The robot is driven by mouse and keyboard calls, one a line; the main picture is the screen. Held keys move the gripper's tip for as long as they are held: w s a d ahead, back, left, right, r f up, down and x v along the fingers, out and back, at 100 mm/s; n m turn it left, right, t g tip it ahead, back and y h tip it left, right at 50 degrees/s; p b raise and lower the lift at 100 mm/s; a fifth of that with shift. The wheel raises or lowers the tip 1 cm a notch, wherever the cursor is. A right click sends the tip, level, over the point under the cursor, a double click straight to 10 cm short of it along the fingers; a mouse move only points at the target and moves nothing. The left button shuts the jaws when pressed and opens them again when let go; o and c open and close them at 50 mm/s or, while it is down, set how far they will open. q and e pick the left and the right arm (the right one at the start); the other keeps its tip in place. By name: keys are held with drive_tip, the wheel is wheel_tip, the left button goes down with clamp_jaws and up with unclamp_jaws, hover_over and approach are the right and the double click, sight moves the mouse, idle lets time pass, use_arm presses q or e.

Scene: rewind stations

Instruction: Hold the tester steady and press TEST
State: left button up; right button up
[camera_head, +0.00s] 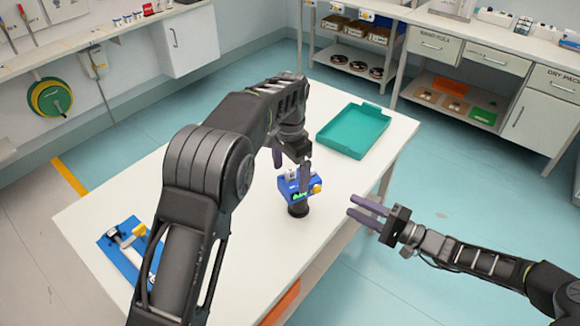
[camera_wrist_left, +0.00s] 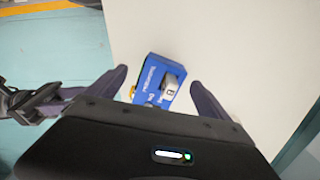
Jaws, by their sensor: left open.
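The tester (camera_head: 289,196) is a blue box with a green display, a grey-white part on top and a yellow knob on its right. It stands on a round black base on the white table. My left gripper (camera_head: 291,171) is open above it, with one fingertip overlapping its top in the head view. In the left wrist view the tester (camera_wrist_left: 152,75) shows between the open fingers (camera_wrist_left: 157,80); I cannot tell whether they touch it. My right gripper (camera_head: 350,206) is open and empty, off the table's right edge, apart from the tester. I cannot make out a TEST label.
A teal tray (camera_head: 352,132) lies at the table's back right. A blue mat (camera_head: 108,245) with a white and yellow device lies at the front left, partly behind my left arm. The white table (camera_head: 245,250) is clear around the tester. Counters and shelves line the back.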

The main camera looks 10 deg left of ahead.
sight(290, 184)
use_arm(q)
wheel_tip(290, 184, down, 6)
drive_tip(key=shift+r, duration=0.1)
idle(0.4)
drive_tip(key=c, duration=1.8)
use_arm(e)
clamp_jaws()
idle(0.8)
